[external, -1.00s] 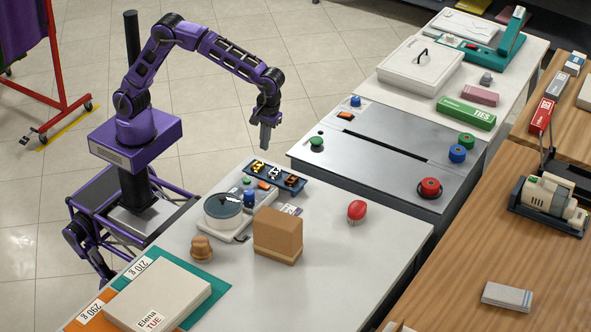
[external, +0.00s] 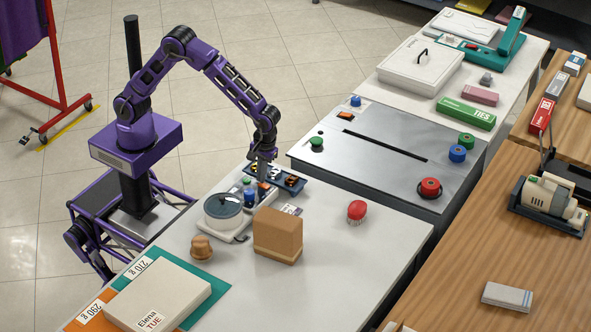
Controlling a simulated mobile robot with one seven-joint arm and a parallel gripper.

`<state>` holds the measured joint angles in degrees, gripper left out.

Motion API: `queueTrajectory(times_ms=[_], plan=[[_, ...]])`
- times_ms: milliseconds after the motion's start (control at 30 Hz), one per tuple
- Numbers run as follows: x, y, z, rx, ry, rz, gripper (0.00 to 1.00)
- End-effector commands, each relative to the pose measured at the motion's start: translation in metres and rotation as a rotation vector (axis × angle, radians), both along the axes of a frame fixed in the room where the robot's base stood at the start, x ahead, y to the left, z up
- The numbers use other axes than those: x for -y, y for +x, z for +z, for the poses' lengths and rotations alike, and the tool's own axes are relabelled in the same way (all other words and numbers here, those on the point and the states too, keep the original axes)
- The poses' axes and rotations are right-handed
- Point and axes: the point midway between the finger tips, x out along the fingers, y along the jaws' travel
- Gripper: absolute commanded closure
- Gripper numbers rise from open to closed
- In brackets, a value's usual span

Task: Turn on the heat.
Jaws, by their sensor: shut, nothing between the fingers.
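A pale tabletop device with a round dark-faced part (external: 222,204) stands on the near white table. A blue knob or cap (external: 249,197) and a small orange switch-like piece (external: 263,187) are on its far right part. My gripper (external: 262,178) is shut and empty, pointing down right over that part, close to the orange piece. I cannot tell whether it touches. A second orange switch-like piece (external: 346,116) is on the grey metal-topped unit (external: 390,142). No label shows which control is the heat.
A dark blue tray (external: 291,184) with small items lies just behind the device, partly behind my gripper. A brown block (external: 278,235), a wooden knob (external: 201,248) and a red brush-like object (external: 357,211) stand nearby. The table's right front is clear.

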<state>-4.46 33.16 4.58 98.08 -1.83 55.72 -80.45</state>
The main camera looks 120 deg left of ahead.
Motion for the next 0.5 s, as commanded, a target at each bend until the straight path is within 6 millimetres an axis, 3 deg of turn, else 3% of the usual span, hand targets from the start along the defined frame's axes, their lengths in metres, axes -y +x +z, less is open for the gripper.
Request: queueTrajectory(times_ms=[500], plan=[[0.0001,-0.0034,-0.0109,-0.001,0.001,0.0,1.0]])
